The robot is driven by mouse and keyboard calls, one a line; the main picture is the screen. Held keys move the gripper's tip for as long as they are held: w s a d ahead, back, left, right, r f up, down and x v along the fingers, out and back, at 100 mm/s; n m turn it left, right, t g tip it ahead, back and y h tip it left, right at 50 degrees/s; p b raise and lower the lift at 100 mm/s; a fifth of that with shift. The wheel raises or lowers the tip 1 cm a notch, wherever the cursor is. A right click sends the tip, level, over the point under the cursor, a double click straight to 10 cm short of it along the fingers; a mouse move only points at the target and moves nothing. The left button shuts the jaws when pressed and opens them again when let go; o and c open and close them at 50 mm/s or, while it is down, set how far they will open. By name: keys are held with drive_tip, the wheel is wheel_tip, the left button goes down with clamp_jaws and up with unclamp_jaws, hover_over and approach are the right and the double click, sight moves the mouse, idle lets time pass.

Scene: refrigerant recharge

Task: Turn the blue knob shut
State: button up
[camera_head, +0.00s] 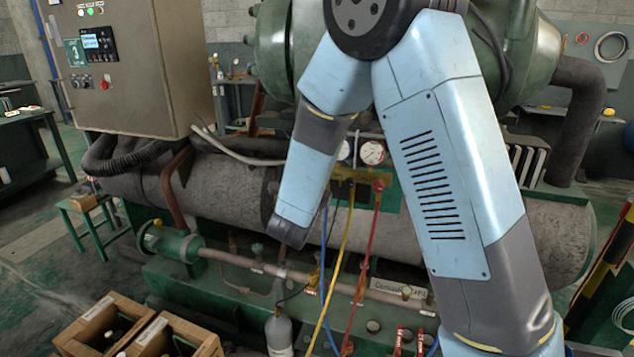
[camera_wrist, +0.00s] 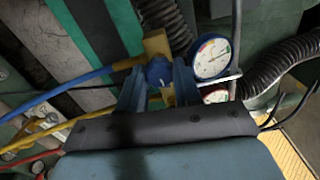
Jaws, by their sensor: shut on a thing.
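The blue knob (camera_wrist: 159,73) sits at the side of the yellow manifold (camera_wrist: 156,43) in the wrist view. My gripper (camera_wrist: 158,78) is shut on it, one finger on each side. A pressure gauge (camera_wrist: 213,57) is just right of the fingers, with another gauge (camera_wrist: 215,93) partly hidden below it. In the head view both gauges (camera_head: 372,152) show beside my arm. There my wrist hides the knob, and my fingers are not visible.
Blue (camera_head: 325,245), yellow (camera_head: 344,245) and red (camera_head: 368,245) hoses hang below the manifold. A grey bottle (camera_head: 279,332) stands beneath. A control cabinet (camera_head: 130,75) is at the left, and wooden crates (camera_head: 98,322) stand at front left. A ribbed hose (camera_wrist: 283,66) lies right of the gauges.

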drive_tip(key=shift+a+f+m, duration=0.1)
drive_tip(key=shift+f+m, duration=0.1)
drive_tip(key=shift+m, duration=0.3)
drive_tip(key=shift+s, duration=0.1)
drive_tip(key=o, duration=1)
drive_tip(key=shift+o, duration=0.2)
drive_tip(key=v, duration=1.3)
drive_tip(key=shift+s, duration=0.3)
drive_tip(key=shift+w+r, duration=0.1)
